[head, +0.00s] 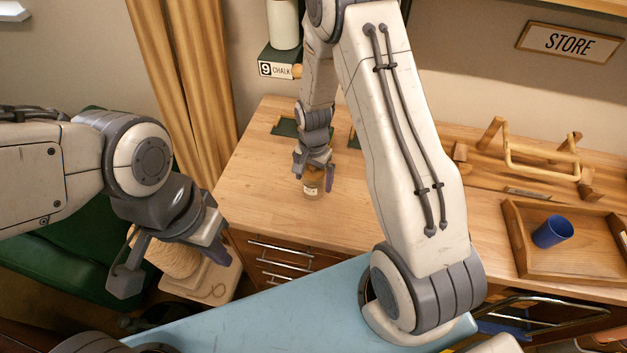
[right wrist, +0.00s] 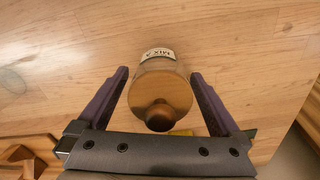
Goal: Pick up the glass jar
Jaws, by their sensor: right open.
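The glass jar (head: 313,190) stands on the wooden table below my right gripper (head: 314,177) in the head view. It has a pale label and brownish contents. In the right wrist view the jar (right wrist: 160,88) lies between the two purple fingers of the open right gripper (right wrist: 160,92), with a gap on each side. The label reads something like "MIX". My left gripper (head: 176,268) is at the left of the head view, apart from the jar, with its fingers spread and nothing seen between them.
A wooden tray (head: 560,272) with a blue cup (head: 552,232) sits on the table at the right. A wooden rack (head: 540,160) stands behind it. Dark green pieces (head: 288,127) lie near the back. The wood (head: 260,195) left of the jar is clear.

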